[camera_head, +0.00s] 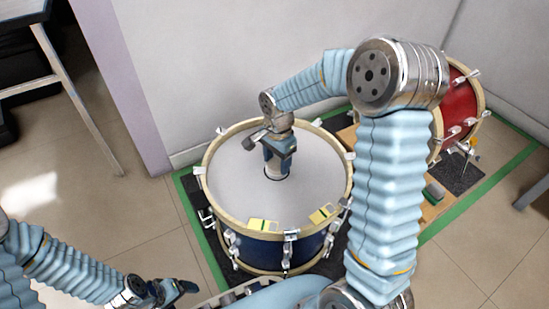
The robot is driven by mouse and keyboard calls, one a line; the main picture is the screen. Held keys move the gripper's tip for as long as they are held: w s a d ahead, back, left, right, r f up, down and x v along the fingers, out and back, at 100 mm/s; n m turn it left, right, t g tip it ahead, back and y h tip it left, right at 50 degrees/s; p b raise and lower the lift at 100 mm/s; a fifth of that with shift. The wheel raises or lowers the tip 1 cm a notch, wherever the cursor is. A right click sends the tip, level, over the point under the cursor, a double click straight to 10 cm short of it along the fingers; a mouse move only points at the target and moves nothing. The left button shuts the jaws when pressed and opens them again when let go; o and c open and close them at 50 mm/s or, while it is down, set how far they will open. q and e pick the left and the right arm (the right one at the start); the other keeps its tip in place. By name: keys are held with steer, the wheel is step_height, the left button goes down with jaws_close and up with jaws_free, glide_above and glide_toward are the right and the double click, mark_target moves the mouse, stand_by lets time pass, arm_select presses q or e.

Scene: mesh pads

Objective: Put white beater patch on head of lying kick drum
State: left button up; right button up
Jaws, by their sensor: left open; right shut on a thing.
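The lying kick drum has a blue shell (262,252), a pale wooden hoop and a light grey head (232,180) facing up. My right gripper (277,170) points down over the middle of the head, its tips at or just above the surface. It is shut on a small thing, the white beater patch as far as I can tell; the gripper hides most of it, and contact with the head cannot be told. My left gripper (180,289) is open and empty, low at the front left, away from the drum.
Two yellow-and-white pieces (262,225) (325,213) lie at the near hoop. A red drum (462,103) stands behind my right arm at the right. A small green-topped block (434,192) lies on a wooden board. Metal lugs ring the drum.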

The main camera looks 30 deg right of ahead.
mark_target(277, 164)
steer(key=shift+f+b, duration=0.45)
steer(key=shift+f, duration=0.25)
steer(key=o, duration=1.2)
step_height(277, 164, up, 14)
steer(key=p, duration=0.3)
steer(key=shift+p, duration=0.4)
